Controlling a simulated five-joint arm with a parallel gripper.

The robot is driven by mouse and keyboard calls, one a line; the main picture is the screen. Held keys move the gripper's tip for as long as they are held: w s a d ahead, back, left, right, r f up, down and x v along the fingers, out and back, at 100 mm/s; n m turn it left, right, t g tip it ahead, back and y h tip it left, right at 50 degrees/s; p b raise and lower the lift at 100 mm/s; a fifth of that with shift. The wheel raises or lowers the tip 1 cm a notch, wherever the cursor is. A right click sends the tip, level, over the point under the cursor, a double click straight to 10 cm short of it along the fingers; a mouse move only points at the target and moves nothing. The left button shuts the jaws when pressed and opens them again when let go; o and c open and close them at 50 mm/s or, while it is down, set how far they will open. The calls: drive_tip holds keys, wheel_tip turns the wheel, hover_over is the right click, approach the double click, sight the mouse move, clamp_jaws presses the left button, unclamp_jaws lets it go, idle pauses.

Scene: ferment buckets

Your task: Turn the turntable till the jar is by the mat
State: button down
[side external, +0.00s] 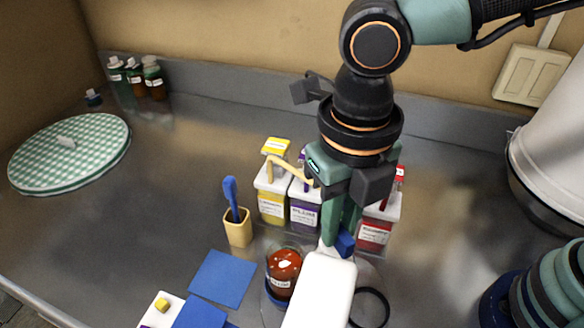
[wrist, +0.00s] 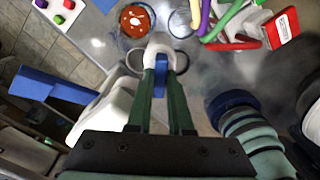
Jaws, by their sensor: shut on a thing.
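The jar (side external: 283,266), with red-brown contents, stands just right of the blue mat (side external: 222,278), with a narrow gap between them. In the wrist view the jar (wrist: 137,20) is at the top, right of a corner of the mat (wrist: 104,5). The turntable looks like a pale, clear disc (side external: 372,273) under the jar, largely hidden by a white object and my arm. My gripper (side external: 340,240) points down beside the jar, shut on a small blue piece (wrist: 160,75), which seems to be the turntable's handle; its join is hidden.
Yellow, purple and red labelled boxes (side external: 271,205) stand behind the turntable. A yellow cup (side external: 238,228) with a blue-handled tool is behind the mat. The left counter is clear up to a checkered round (side external: 70,152).

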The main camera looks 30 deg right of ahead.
drive_tip(key=shift+r, duration=0.1)
drive_tip(key=c, duration=0.8)
unclamp_jaws()
wheel_tip(320, 180, up, 12)
